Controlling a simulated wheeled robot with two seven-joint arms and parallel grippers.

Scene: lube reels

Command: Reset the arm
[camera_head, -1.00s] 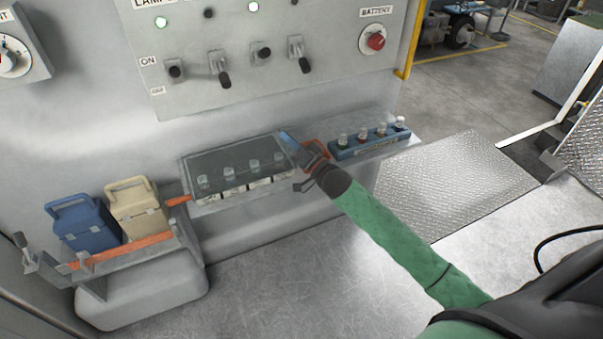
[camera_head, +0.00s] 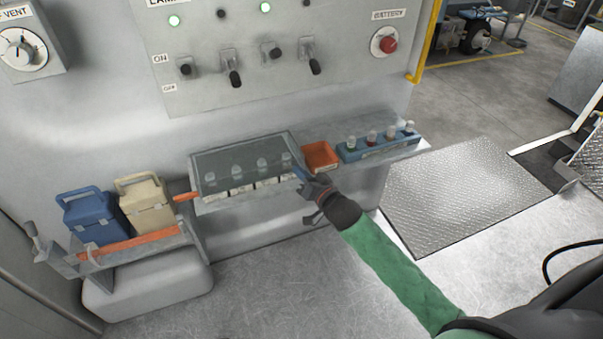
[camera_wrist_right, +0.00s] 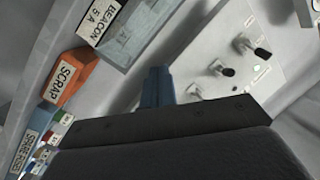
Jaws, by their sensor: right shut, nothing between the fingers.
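My right gripper (camera_head: 301,174) is shut and empty. In the head view it is in front of the shelf, by the right end of the clear-lidded tray (camera_head: 195,178) and just left of the orange scrap bin (camera_head: 321,155). In the right wrist view its blue fingertips (camera_wrist_right: 157,84) are together, with the switch panel (camera_wrist_right: 285,75) behind them. My right arm in its green sleeve comes in from the lower right. My left gripper is out of view.
A blue fuse rack (camera_head: 376,148) stands right of the scrap bin. A blue box (camera_head: 92,217) and a cream box (camera_head: 147,205) sit in a holder at left. The switch panel (camera_head: 210,100) is above the shelf. The floor in front is clear.

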